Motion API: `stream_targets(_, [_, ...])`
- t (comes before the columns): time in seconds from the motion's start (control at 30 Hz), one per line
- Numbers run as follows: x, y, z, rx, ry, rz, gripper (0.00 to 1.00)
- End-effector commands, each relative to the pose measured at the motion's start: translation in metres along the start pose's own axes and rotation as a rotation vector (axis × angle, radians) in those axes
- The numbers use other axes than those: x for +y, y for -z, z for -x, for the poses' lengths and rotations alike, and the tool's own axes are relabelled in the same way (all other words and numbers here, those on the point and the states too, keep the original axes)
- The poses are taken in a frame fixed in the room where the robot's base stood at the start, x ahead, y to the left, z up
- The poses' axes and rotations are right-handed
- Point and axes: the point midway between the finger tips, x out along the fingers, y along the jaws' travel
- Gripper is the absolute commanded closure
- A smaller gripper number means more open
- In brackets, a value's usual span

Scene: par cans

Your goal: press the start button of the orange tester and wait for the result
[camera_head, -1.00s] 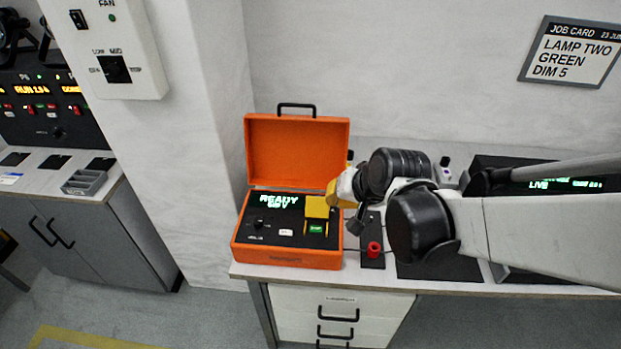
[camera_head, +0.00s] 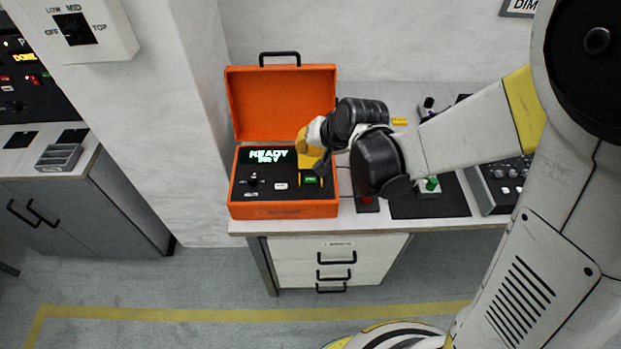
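The orange tester (camera_head: 284,210) stands on the bench with its lid (camera_head: 280,105) open. Its lit display (camera_head: 268,156) reads READY, with a smaller second line I cannot read surely. A white button (camera_head: 281,186) and a dark knob (camera_head: 252,181) sit to the left. My gripper (camera_head: 321,165) hangs at the panel's right side, close to the yellow piece and green button. Contact cannot be told, and its fingers are mostly hidden.
A red part (camera_head: 367,199) is right of the tester, close under my wrist. Further right are a dark mat (camera_head: 445,203) with a green-topped item (camera_head: 432,184) and a console (camera_head: 503,184). Drawers (camera_head: 300,270) are below the bench. A wall pillar is at left.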

Motion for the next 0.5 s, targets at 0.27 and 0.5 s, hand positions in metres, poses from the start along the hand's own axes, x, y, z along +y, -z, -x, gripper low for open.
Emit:
stream_targets(0.27, [0.015,-0.015,-0.029,0.0,0.0,0.0,1.0])
stream_targets(0.5, [0.03,-0.03,-0.056,0.0,0.0,0.0,1.0])
